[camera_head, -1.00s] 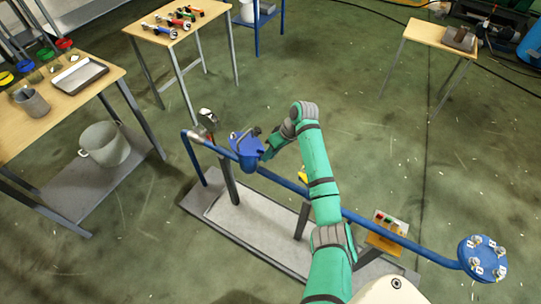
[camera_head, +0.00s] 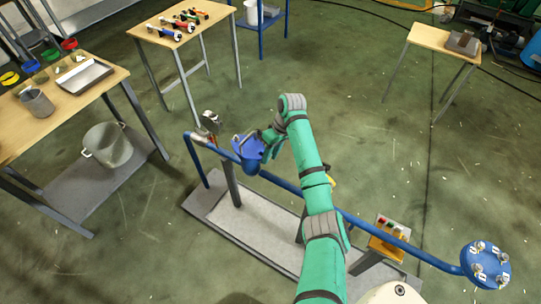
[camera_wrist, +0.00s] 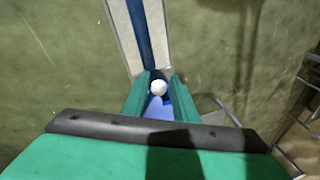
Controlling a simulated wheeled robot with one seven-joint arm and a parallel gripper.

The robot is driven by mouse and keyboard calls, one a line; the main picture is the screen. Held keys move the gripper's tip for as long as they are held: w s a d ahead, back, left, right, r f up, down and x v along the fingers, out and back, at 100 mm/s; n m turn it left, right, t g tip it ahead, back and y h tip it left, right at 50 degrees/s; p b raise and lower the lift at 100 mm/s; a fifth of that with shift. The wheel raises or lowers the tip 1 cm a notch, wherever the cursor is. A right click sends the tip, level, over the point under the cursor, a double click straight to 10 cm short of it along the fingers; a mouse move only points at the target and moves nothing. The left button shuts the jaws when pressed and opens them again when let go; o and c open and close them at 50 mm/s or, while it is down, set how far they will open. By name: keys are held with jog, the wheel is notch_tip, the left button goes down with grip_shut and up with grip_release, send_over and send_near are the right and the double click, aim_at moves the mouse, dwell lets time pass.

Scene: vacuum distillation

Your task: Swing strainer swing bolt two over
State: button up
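The blue strainer (camera_head: 250,153) sits on the blue pipe, left of the picture's middle in the head view. A small grey part shows at its top; the swing bolts are too small to tell apart there. My gripper (camera_head: 268,142) is at the strainer's upper right side. In the wrist view, my gripper's two green fingers (camera_wrist: 160,85) stand apart on either side of a round white knob (camera_wrist: 159,87), possibly a swing bolt's end. Slim gaps seem to show beside the knob. A blue surface of the strainer (camera_wrist: 158,107) shows below it.
The blue pipe (camera_head: 285,184) runs over a grey base (camera_head: 245,224) to a round blue flange (camera_head: 486,262) at the right. Tables with tools stand at the left and back. Open floor lies between them.

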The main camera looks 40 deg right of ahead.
jog(key=v, duration=1)
jog(key=shift+r, duration=0.4)
jog(key=shift+s, duration=0.1)
